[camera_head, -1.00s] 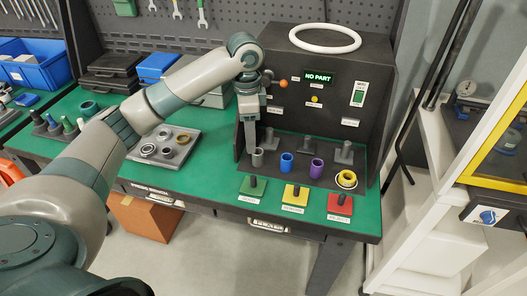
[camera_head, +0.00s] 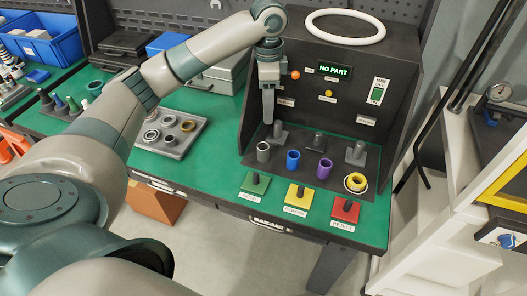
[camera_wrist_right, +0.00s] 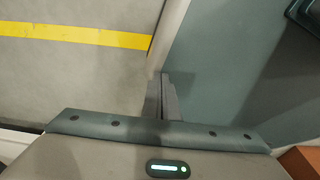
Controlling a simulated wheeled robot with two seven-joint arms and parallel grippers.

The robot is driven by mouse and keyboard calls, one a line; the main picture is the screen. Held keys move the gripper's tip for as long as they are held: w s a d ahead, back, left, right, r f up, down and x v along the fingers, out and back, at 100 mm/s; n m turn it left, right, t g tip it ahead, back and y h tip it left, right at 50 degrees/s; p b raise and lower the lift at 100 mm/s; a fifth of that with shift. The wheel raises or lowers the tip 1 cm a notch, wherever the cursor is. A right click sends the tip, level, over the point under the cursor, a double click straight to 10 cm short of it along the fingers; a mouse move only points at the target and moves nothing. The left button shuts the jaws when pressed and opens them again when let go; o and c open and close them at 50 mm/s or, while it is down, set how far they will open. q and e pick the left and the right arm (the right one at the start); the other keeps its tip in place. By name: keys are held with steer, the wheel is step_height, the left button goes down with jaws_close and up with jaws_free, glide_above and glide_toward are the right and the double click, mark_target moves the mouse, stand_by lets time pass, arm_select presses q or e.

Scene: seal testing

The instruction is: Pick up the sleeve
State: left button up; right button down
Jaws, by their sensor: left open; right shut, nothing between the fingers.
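A grey sleeve (camera_head: 263,151), a blue sleeve (camera_head: 293,160) and a purple sleeve (camera_head: 324,169) stand upright in a row at the front of the dark test station. A yellow and white ring-shaped part (camera_head: 355,182) is at the row's right end. My left gripper (camera_head: 268,119) points down inside the station, above and slightly behind the grey sleeve in the picture, apart from it. It is open and holds nothing; its fingers show nearly edge-on. My right gripper (camera_wrist_right: 163,97) is shut and empty in the right wrist view, away from the sleeves.
Dark pegs (camera_head: 318,141) stand behind the sleeves. A display reads "NO PART" (camera_head: 335,70). A tray of rings (camera_head: 171,134) is to the left. The station's side wall stands close to my left gripper.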

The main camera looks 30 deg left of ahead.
arm_select(q)
steer(key=f, duration=0.1)
steer(key=p, duration=0.3)
glide_above(265, 148)
steer(key=d, duration=0.1)
step_height(265, 148, down, 11)
steer(key=shift+s, duration=0.4)
arm_select(e)
steer(key=shift+s+d+r+g, duration=0.2)
steer(key=shift+s+d+r, duration=0.05)
steer(key=shift+s+r, duration=0.35)
steer(key=shift+s+d+r+g, duration=0.2)
steer(key=shift+s+r, duration=0.25)
steer(key=shift+s, duration=0.2)
arm_select(q)
steer(key=shift+d, duration=0.15)
steer(key=shift+f, duration=0.15)
arm_select(e)
steer(key=shift+r, duration=0.1)
